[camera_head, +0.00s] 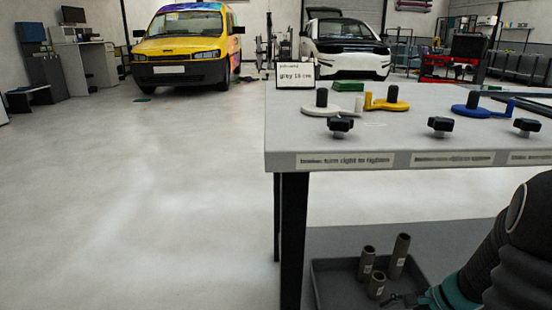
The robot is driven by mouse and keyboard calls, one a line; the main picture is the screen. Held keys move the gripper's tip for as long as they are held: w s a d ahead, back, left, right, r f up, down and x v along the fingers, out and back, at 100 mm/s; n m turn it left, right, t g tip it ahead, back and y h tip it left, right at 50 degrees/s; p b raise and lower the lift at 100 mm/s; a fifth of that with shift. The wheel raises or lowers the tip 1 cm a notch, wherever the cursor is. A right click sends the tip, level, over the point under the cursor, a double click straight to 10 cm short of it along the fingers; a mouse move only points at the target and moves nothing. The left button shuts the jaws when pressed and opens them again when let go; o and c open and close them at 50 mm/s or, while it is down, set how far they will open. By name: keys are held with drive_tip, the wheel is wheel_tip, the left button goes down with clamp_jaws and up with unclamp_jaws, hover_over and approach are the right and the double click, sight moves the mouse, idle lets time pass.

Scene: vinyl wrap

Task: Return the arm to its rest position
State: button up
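My arm (505,250) comes in at the lower right, dark with a teal band near the wrist. It reaches down to the left, below the table top. My gripper (398,299) is partly cut off by the bottom edge, just right of the shortest of three grey-brown tubes. The finger opening is too small and dark to read, and I cannot tell whether it touches a tube. The tubes stand upright in a dark tray (322,285): a tall one (400,256), a middle one (366,262) and a short one (377,285).
A grey table (420,142) stands above the tray, with a black leg (292,240). On it are white (318,111), yellow (388,104) and blue (470,110) holders, black knobs (340,126) and a "grey 18 cm" sign (296,74). Open floor (130,200) lies left; a yellow van (182,45) stands behind.

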drive_tip(key=s+a+r+n+t+h+p, duration=0.1)
drive_tip(key=s+a+r+n, duration=0.3)
drive_tip(key=r, duration=0.5)
drive_tip(key=s+a+r+n+t+h+p, duration=0.1)
drive_tip(key=s+a+r+n+h+p, duration=0.2)
drive_tip(key=r+n, duration=0.3)
drive_tip(key=s+a+r+n+t+h+p, duration=0.1)
drive_tip(key=s+a+r+n, duration=0.4)
drive_tip(key=r, duration=0.7)
drive_tip(key=shift+s+a+n+h+p, duration=0.3)
drive_tip(key=shift+s+h+p, duration=0.3)
drive_tip(key=shift+h+p, duration=0.3)
drive_tip(key=shift+a, duration=0.1)
drive_tip(key=shift+c, duration=0.2)
